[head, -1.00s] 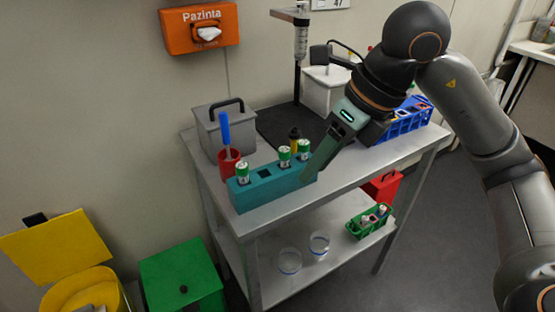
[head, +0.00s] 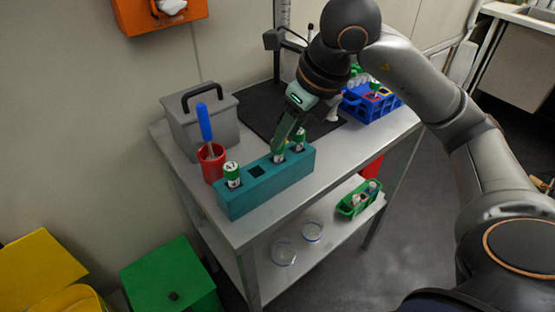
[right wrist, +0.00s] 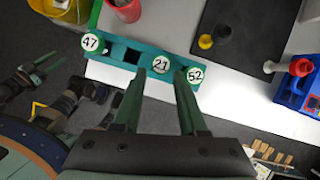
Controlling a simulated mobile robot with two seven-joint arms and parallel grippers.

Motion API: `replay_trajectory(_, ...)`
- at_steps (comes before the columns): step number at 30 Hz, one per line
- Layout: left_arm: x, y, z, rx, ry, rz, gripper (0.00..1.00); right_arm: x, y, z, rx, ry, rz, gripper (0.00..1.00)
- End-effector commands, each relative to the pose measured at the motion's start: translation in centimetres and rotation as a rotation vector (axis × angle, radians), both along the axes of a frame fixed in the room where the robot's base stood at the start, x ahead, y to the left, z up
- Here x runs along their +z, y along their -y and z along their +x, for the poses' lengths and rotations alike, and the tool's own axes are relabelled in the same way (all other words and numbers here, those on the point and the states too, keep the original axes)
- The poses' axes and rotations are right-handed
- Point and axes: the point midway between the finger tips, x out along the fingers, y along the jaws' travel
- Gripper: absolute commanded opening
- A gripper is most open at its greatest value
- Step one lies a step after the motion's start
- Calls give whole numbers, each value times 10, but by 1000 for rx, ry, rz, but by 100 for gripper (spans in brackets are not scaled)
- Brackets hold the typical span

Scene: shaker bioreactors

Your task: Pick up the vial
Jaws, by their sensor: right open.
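A teal rack (head: 232,205) stands on the metal table and holds several green-capped vials. The vial labelled 47 (head: 232,174) is at its left end, and also shows in the right wrist view (right wrist: 91,43). The vial labelled 21 (right wrist: 161,64) and the vial labelled 52 (right wrist: 195,75) are near the other end. An empty square hole lies between 47 and 21. My right gripper (head: 285,146) is open and reaches down over the rack. In the right wrist view its fingertips (right wrist: 160,75) lie on either side of vial 21. Contact cannot be told.
A red cup (head: 212,163) with a blue-handled tool and a grey lidded box (head: 200,125) stand behind the rack. A blue rack (head: 372,105) is at the far right. A green crate (head: 358,198) and clear dishes sit on the lower shelf.

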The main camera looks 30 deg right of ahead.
Motion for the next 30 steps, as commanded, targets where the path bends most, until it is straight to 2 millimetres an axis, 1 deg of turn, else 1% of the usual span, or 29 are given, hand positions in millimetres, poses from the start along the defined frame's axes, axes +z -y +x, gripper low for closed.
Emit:
replay_trajectory(10,4,1,7,-4,15,-1,50,-41,-6,20,1,-4,1,42)
replay_trajectory(13,4,2,8,-4,18,-1,50,-46,-6,23,2,-1,1,42)
replay_trajectory(20,4,2,8,-6,16,-2,50,-47,-6,23,1,0,1,42)
replay_trajectory(30,3,2,6,-6,13,-1,50,-46,-6,23,1,0,1,3)
